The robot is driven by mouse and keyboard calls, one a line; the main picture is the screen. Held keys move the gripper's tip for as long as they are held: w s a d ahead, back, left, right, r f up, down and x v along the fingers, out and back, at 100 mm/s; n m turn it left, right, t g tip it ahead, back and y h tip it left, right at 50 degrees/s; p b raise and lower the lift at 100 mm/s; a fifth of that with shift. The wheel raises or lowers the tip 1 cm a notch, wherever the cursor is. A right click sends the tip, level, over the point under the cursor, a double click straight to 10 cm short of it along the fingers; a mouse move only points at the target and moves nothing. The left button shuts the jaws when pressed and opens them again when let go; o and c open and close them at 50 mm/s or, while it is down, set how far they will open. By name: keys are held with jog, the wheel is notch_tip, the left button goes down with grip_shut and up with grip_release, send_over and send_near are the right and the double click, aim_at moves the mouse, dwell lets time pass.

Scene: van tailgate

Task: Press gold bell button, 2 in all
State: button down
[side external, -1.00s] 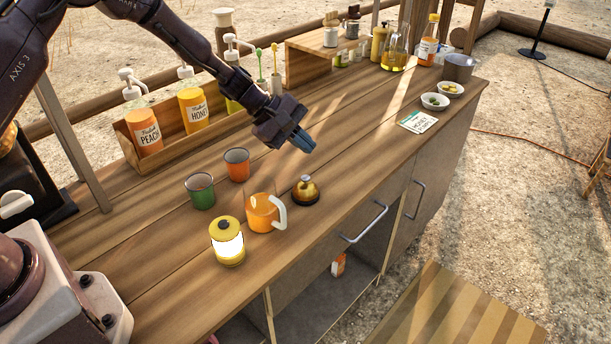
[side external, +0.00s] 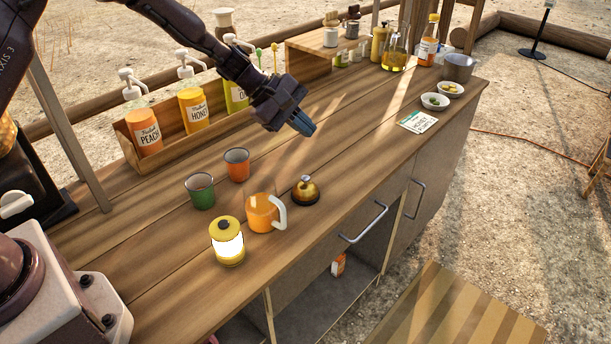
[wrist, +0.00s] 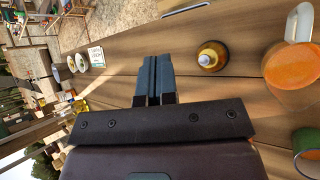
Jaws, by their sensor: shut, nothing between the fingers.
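The gold bell (side external: 305,190) sits on a dark round base on the wooden counter, right of the orange pitcher. Its small top button (side external: 305,179) points up. In the wrist view the bell (wrist: 212,56) lies right of my fingertips, apart from them. My gripper (side external: 303,124) is shut and empty. It hangs above the counter, behind the bell in the side view, and does not touch it. In the wrist view the blue-grey fingers (wrist: 154,76) are together.
Pump bottles fill a wooden rack (side external: 160,158) behind. A card (side external: 418,122) and small bowls (side external: 435,102) are at right.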

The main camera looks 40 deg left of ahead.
aim_at(304, 178)
jog(key=shift+f, duration=4.45)
jog(key=shift+f, duration=0.1)
jog(key=shift+f, duration=0.3)
jog(key=shift+f, duration=0.5)
jog(key=shift+r, duration=0.95)
jog(key=shift+r, duration=0.1)
